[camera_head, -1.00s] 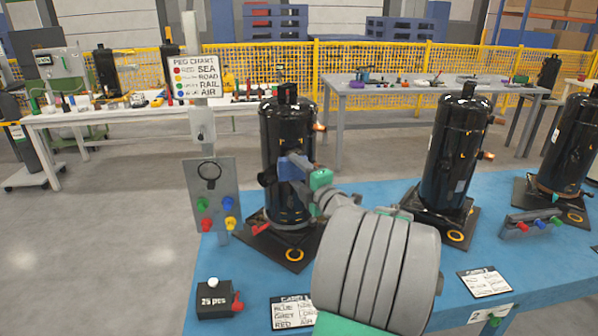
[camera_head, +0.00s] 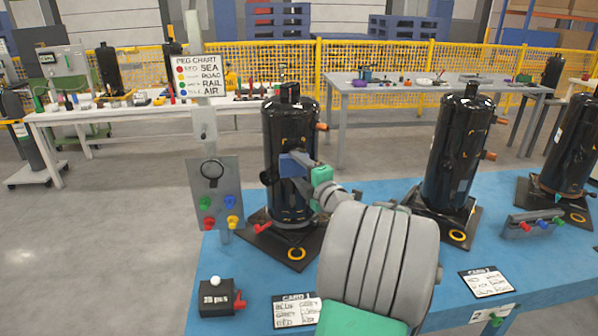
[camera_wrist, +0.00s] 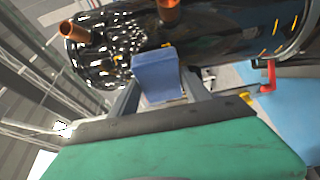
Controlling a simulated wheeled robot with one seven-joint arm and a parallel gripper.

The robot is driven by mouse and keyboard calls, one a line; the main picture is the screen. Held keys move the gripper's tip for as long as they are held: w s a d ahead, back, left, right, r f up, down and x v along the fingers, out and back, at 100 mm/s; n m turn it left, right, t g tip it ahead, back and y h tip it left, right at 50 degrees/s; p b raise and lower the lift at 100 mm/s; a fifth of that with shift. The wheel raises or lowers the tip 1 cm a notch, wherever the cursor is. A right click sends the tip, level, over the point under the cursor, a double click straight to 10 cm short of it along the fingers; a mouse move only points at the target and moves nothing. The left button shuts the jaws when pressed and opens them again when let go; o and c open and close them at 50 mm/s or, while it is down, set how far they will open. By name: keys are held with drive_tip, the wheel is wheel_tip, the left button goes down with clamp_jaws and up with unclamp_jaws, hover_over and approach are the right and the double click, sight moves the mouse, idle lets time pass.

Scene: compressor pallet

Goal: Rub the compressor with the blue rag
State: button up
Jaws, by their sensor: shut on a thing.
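Several black compressors stand on the blue pallet (camera_head: 375,207). The nearest compressor (camera_head: 290,135) is upright on a dark base at the left end of the pallet. My gripper (camera_head: 288,166) is in front of its body at mid height. In the wrist view my gripper (camera_wrist: 160,85) is shut on the blue rag (camera_wrist: 157,75), a small blue block between the fingers. The rag lies against or very close to the compressor's shiny black side (camera_wrist: 215,40); exact contact cannot be told. My wrist hides part of the pallet in the head view.
A grey panel with coloured pegs (camera_head: 216,192) and a peg chart (camera_head: 198,77) stand left of the compressor. A black counter box (camera_head: 216,297) and a card (camera_head: 296,310) lie in front. A second compressor (camera_head: 458,150) stands to the right. Work tables are behind.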

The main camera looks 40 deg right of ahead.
drive_tip(key=shift+w+d+b, duration=0.4)
drive_tip(key=shift+w+b, duration=0.05)
drive_tip(key=shift+w, duration=0.1)
drive_tip(key=shift+s+a+r+b, duration=0.1)
drive_tip(key=shift+r+b, duration=0.25)
drive_tip(key=shift+r, duration=1.65)
drive_tip(key=shift+f, duration=0.1)
drive_tip(key=shift+f+b, duration=0.1)
drive_tip(key=shift+b, duration=0.55)
drive_tip(key=shift+b, duration=0.3)
wheel_tip(320, 180, down, 4)
drive_tip(key=b, duration=0.6)
drive_tip(key=shift+r, duration=0.2)
